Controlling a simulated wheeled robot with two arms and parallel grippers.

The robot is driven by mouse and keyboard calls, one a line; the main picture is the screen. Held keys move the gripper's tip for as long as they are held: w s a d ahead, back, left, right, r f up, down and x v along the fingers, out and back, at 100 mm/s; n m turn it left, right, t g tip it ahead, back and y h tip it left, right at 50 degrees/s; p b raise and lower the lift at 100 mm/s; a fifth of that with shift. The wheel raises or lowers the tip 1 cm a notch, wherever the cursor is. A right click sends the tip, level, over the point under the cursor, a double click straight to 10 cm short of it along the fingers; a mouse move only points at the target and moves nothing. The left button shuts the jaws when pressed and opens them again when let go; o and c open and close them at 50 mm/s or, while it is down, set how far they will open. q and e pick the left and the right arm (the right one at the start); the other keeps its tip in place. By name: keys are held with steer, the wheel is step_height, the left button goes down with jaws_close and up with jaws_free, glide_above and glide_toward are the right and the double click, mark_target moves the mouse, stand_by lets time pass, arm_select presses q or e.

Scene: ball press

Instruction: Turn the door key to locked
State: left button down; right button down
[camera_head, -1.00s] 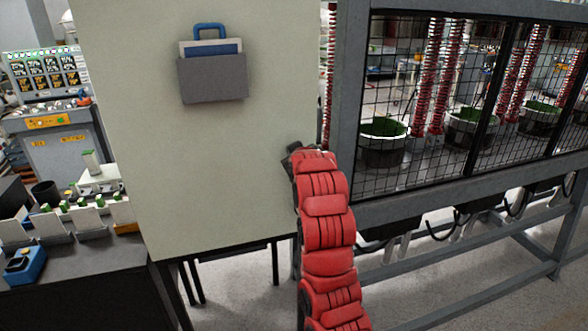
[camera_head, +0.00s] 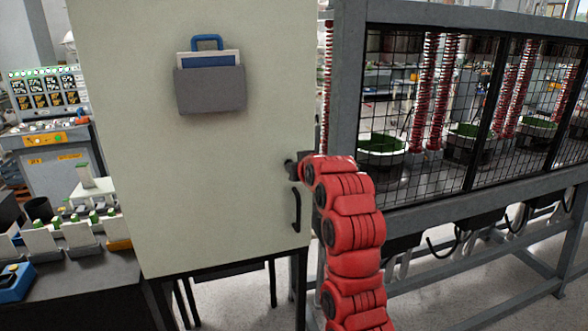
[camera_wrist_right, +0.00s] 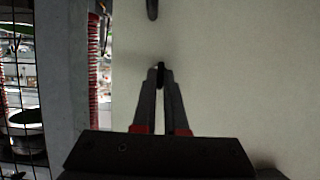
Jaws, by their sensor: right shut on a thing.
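The cream cabinet door (camera_head: 215,200) stands upright in front of me, with a dark curved handle (camera_head: 297,210) near its right edge. My right gripper (camera_head: 290,171) is at the door face just above that handle. In the right wrist view, its two fingers (camera_wrist_right: 160,80) are shut on a small dark piece, the key (camera_wrist_right: 160,70), against the door. The key's shape and turn are mostly hidden by the fingertips. The handle end (camera_wrist_right: 152,9) shows at the top of that view. My left gripper is not in view.
A grey holder (camera_head: 210,91) with a blue-handled folder is on the upper door. A grey-framed mesh cage (camera_head: 345,110) stands close on the right of my right arm. A dark bench (camera_head: 85,285) with white trays is at the left.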

steer(key=c, duration=1)
jaws_free()
steer(key=shift+o, duration=0.2)
steer(key=p+v, duration=0.4)
steer(key=v, duration=1.3)
steer(key=shift+r+p, duration=0.15)
steer(key=shift+p, duration=0.2)
